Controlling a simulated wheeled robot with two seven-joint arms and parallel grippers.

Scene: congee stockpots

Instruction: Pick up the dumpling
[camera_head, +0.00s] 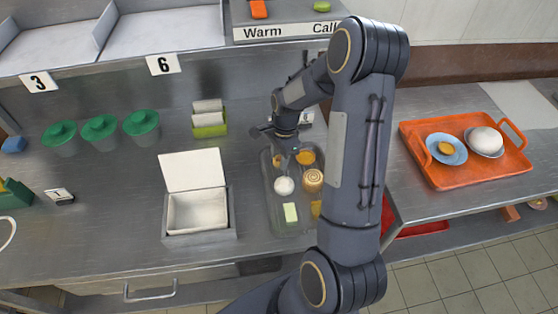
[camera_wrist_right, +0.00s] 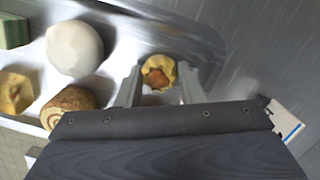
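The dumpling, yellow with an orange-brown filled top, sits in the clear tray (camera_head: 268,215) in the head view (camera_head: 306,157). In the right wrist view the dumpling (camera_wrist_right: 158,73) shows between the fingertips. My right gripper (camera_wrist_right: 160,78) is open, with one finger on each side of the dumpling. Whether the fingers touch it I cannot tell. In the head view my right gripper (camera_head: 287,154) reaches down over the tray's far end, and its fingertips are hard to make out. My left gripper is not in view.
A white bun (camera_head: 284,186), a brown roll (camera_head: 313,180), a green block (camera_head: 290,212) and a yellow piece (camera_head: 316,208) share the tray. An open white box (camera_head: 197,211) stands left of it. An orange tray (camera_head: 460,178) with plates is at the right.

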